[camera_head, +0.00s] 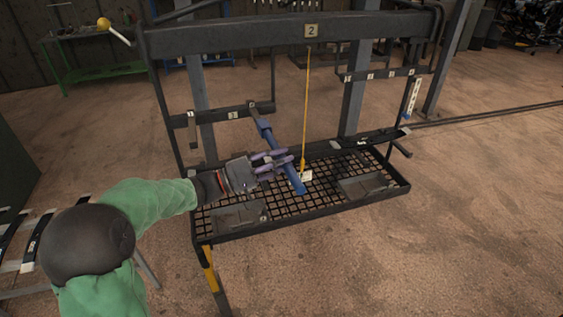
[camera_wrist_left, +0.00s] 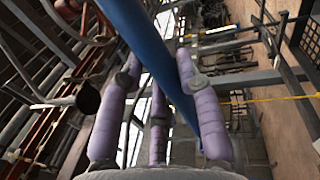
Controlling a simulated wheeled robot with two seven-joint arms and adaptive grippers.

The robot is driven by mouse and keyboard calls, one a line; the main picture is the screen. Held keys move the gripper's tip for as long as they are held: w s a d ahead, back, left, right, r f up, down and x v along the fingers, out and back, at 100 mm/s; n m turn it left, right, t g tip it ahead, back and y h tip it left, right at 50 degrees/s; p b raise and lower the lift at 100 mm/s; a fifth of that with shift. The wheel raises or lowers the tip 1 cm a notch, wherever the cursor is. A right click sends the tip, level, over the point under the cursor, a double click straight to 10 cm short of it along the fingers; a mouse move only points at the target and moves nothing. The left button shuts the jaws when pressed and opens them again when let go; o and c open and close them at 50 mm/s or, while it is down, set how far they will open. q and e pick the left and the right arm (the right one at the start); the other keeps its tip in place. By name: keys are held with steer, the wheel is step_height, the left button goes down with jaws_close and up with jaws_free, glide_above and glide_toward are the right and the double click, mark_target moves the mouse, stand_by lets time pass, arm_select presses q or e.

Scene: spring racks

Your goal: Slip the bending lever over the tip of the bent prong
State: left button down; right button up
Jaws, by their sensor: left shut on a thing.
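The bending lever is a long blue bar (camera_head: 294,180), slanted, with a thicker upper end (camera_head: 264,126). My left gripper (camera_head: 279,161), with purple fingers, is shut on it around its middle, above the mesh tray. The lever also crosses the left wrist view (camera_wrist_left: 150,50) between the fingers. A short prong (camera_head: 252,109) hangs at the right end of the left bar, close to the lever's upper end; I cannot tell if they touch. Another prong (camera_head: 192,129) hangs at that bar's left end. Which prong is bent is unclear. My right gripper is out of view.
The black rack has a top beam (camera_head: 230,38) with a tag "2". A yellow plumb line (camera_head: 307,100) hangs from it, right beside the lever. Below is the mesh tray (camera_head: 322,205) with flat plates. A second bar (camera_head: 377,74) carries small labels at right.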

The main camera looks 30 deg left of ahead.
arm_select(q)
steer(key=shift+w+a+b, duration=0.3)
steer(key=shift+w+a, duration=0.4)
steer(key=shift+a, duration=0.15)
steer(key=c, duration=0.8)
jaws_free()
steer(key=shift+s+a+f, duration=0.15)
steer(key=shift+f, duration=0.05)
steer(key=v, duration=1.1)
steer(key=shift+s, duration=0.25)
steer(key=shift+a, duration=0.1)
